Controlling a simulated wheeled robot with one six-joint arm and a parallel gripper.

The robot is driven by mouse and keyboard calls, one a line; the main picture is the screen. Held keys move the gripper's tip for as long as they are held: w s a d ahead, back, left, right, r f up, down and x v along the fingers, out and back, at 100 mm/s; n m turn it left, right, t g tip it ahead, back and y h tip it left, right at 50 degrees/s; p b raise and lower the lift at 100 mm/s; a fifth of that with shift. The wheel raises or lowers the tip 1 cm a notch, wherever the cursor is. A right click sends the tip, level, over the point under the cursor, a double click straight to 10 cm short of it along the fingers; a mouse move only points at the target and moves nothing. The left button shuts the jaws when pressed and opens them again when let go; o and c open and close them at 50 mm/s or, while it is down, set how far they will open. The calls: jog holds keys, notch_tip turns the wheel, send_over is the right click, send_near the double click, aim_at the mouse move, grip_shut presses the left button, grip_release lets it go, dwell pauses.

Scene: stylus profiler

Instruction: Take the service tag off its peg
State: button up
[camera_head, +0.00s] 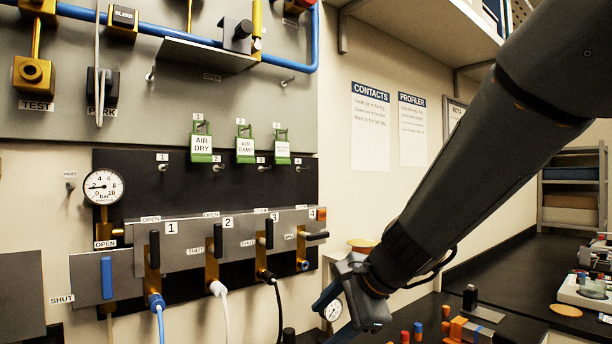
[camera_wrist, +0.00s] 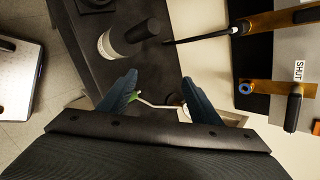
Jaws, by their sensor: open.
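Three green service tags hang in a row on the wall panel: one reads AIR DRY (camera_head: 202,143), one AIR DAMP (camera_head: 246,145), and a third (camera_head: 282,147) has print too small to read. Each hangs at a numbered spot; their pegs are mostly hidden behind them. Which one the task means cannot be told. My gripper (camera_head: 326,308) is open, low and to the right of the tags, well apart from them. In the wrist view its blue fingers (camera_wrist: 160,80) are spread, with a thin pale bent rod and a small green bit showing between them, not clearly held.
Bare numbered pegs (camera_head: 219,168) stick out below the tags. The valve manifold (camera_head: 190,235) with black levers and hoses is beneath, left of my gripper. A pressure gauge (camera_head: 103,186) is at left. A bench (camera_head: 500,232) with small items lies at right.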

jog(key=w+a+r+m+t+y, duration=0.1)
jog(key=w+r+m+t, duration=0.15)
jog(key=r, duration=0.35)
jog(key=w+a+r+m+t+y+p, duration=0.1)
jog(key=w+r+m, duration=0.15)
jog(key=r, duration=0.45)
jog(key=w+a+r+m+t+y, duration=0.1)
jog(key=w+a+r+m, duration=0.15)
jog(key=r, duration=0.35)
jog(key=m+t+y+p, duration=0.1)
jog(key=m+t+y, duration=0.1)
jog(key=m+t, duration=0.35)
send_near(282, 144)
jog(key=m+g, duration=0.1)
jog(key=p+x, duration=0.1)
jog(key=x, duration=0.3)
jog(key=p+x, duration=0.1)
jog(key=x, duration=0.3)
jog(key=shift+w+f+p, duration=0.1)
jog(key=shift+f+p, duration=0.1)
jog(key=shift+p, duration=0.2)
grip_shut()
jog(key=shift+d+r, duration=0.15)
jog(key=shift+r, duration=0.4)
